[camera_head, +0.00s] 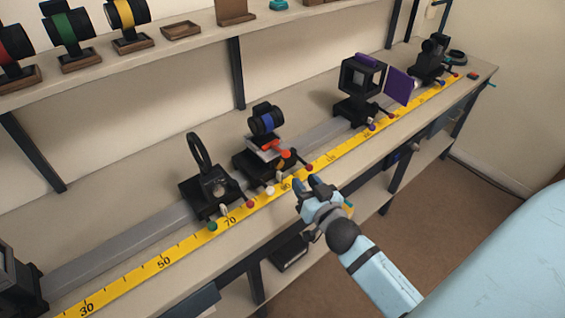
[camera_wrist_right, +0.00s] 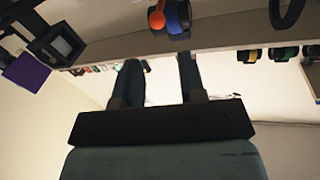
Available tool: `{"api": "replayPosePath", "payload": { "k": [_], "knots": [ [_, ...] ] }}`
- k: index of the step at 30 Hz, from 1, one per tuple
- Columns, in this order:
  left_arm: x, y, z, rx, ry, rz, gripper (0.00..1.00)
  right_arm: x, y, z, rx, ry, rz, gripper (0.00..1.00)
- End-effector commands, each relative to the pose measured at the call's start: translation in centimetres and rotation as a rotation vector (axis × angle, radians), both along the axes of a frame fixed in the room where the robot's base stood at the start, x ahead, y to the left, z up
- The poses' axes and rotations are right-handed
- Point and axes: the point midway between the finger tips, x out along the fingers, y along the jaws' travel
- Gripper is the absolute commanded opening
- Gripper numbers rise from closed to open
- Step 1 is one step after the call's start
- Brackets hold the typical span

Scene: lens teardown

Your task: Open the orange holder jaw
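A dark lens with a blue band (camera_head: 266,120) sits in a holder on the rail, near the middle of the head view. Orange-red parts (camera_head: 283,150) show on the holder below and in front of the lens. In the right wrist view an orange-red part (camera_wrist_right: 156,18) is beside the blue-banded lens (camera_wrist_right: 178,15). I cannot tell whether the jaw is open or shut. My right gripper (camera_head: 309,183) is in front of the bench's yellow scale, to the lower right of the holder and apart from it. Its fingers (camera_wrist_right: 159,80) are spread and empty. My left gripper is not in view.
A ring mount (camera_head: 209,188) stands left of the holder on the rail. A square frame mount (camera_head: 361,78) and a purple plate (camera_head: 399,86) stand to the right. The yellow scale (camera_head: 186,247) runs along the front. A shelf (camera_head: 190,43) with spare lenses is behind.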

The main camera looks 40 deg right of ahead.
Motion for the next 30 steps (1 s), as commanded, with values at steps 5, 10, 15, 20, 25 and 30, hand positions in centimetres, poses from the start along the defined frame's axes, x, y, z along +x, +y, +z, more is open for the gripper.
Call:
{"api": "replayPosePath", "payload": {
  "k": [5, 10, 15, 20, 25, 30],
  "knots": [
    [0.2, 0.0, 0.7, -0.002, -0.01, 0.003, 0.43, 1.9, -0.4, 0.4, 0.0, -0.01, -0.002, 0.37],
    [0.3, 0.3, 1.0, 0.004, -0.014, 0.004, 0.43, 5.4, -1.0, 0.4, -0.001, -0.009, -0.002, 0.37],
    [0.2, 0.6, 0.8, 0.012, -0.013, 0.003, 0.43, 9.0, -1.5, 0.4, -0.001, -0.009, -0.002, 0.37],
    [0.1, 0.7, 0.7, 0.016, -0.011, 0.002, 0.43, 11.6, -2.0, 0.3, 0.0, -0.007, -0.003, 0.37],
    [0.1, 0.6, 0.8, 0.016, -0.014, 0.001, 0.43, 13.2, -2.2, 0.2, 0.002, -0.006, -0.003, 0.37],
    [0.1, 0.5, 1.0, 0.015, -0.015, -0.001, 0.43, 13.6, -2.2, 0.1, 0.002, -0.005, -0.003, 0.37]
  ]
}}
